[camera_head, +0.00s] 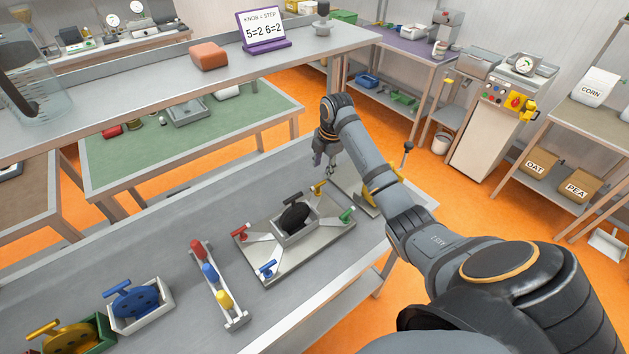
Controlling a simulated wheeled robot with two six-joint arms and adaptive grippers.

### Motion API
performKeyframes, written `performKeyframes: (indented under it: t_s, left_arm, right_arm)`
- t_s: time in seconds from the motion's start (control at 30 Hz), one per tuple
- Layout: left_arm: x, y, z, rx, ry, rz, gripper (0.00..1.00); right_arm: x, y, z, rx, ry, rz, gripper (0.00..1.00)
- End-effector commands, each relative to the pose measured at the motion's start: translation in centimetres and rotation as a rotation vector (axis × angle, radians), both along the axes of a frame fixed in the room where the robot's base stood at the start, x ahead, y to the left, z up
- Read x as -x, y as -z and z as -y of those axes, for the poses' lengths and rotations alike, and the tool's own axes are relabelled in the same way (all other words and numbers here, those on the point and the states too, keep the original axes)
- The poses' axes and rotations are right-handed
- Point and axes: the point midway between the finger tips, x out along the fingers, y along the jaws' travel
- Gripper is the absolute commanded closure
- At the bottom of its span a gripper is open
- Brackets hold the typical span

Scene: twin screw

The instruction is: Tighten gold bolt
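The gold bolt (319,187), with a T-shaped handle, stands at the back corner of a grey metal plate (290,254) on the workbench. A red bolt (240,233), a blue bolt (267,268) and a green bolt (347,214) stand at the plate's other corners. A black part (295,216) sits in the grey box at the plate's middle. My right gripper (327,169) points down just above and behind the gold bolt. It is too small to tell whether its fingers are apart or touch the bolt. My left gripper is out of view.
A rack (228,312) with red, blue and yellow handles lies left of the plate. Boxes with a blue part (134,300) and a gold part (66,340) stand at the front left. A yellow device (379,183) with a lever stands behind my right arm. The bench's back left is clear.

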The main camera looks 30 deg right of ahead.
Motion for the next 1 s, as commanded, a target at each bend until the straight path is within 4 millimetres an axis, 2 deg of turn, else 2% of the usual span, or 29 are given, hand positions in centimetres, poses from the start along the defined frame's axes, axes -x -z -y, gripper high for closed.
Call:
performKeyframes:
  t_s: [0.17,0.3,0.37,0.47,0.6,0.73,0.93,1.0]
  left_arm:
    - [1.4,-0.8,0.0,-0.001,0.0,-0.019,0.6]
    - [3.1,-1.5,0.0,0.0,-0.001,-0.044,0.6]
    - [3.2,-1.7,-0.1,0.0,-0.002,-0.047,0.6]
    - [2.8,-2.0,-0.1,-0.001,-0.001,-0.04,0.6]
    - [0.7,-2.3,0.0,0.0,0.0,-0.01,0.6]
    - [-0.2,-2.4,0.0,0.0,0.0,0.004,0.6]
    - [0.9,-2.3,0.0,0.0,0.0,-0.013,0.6]
    - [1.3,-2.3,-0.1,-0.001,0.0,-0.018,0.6]
  right_arm:
    - [-0.3,1.8,-0.1,-0.002,0.003,-0.004,0.6]
    - [-0.8,4.9,-0.2,-0.002,0.004,-0.005,0.6]
    - [-1.0,6.2,-0.3,-0.003,0.003,-0.005,0.6]
    - [-1.4,8.0,-0.3,-0.001,0.004,-0.004,0.6]
    - [-1.8,9.7,-0.3,0.0,0.003,-0.001,0.6]
    - [-1.9,10.2,-0.2,0.001,0.003,0.0,0.6]
    - [-1.9,10.3,-0.2,0.001,0.003,0.0,0.6]
    - [-1.9,10.3,-0.2,0.001,0.003,0.0,0.69]
